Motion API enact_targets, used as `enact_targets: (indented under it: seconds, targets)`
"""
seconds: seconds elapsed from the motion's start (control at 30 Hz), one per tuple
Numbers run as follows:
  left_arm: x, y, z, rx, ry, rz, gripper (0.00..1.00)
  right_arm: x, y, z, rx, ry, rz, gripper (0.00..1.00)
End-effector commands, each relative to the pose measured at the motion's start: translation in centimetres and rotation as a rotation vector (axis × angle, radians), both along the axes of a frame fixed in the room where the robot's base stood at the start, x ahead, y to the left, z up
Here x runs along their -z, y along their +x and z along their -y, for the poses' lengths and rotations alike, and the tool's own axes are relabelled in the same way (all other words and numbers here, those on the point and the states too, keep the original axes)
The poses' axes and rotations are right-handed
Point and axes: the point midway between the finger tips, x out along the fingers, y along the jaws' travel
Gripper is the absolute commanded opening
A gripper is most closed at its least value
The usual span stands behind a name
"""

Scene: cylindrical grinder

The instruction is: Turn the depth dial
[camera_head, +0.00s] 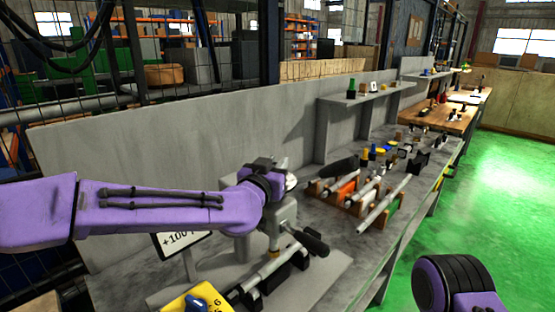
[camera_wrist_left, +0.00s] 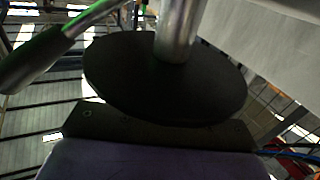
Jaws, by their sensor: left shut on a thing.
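My left gripper (camera_head: 280,182) reaches in from the left at the top of the grey grinder (camera_head: 242,250). In the left wrist view a large black round disc, seemingly the depth dial (camera_wrist_left: 120,75), fills the space in front of the gripper's dark base. A shiny metal shaft (camera_wrist_left: 178,30) rises from the disc. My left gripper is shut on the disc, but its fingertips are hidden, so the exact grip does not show. A black handle (camera_head: 308,242) sticks out at the grinder's right. My right gripper is out of view; only part of that arm shows at the lower right.
A yellow block with a blue knob (camera_head: 196,303) is at the bottom edge. A sign reading "+100" (camera_head: 182,240) stands left of the grinder. A wooden rack (camera_head: 350,200) of metal bars stands to its right. A grey wall (camera_head: 190,150) runs behind. Green floor is clear at right.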

Motion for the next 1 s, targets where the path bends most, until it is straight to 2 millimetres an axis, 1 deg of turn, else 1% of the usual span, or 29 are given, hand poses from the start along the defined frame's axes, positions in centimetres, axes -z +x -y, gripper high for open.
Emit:
enact_targets:
  seconds: [0.03,0.2,0.5,0.7,1.0]
  targets:
    - [-0.4,-0.1,0.2,-0.033,0.008,0.001,0.00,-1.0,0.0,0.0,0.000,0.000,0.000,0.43]
    - [-0.5,0.0,-0.1,-0.170,0.006,0.000,0.00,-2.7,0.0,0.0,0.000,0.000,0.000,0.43]
    - [-0.2,0.1,-0.5,-0.356,0.002,-0.002,0.00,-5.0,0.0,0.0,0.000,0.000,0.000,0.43]
    - [-0.1,0.1,-0.6,-0.423,0.001,-0.002,0.00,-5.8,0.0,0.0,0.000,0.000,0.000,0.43]
    - [0.1,0.1,-0.7,-0.452,-0.001,-0.002,0.00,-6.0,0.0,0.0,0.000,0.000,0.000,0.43]
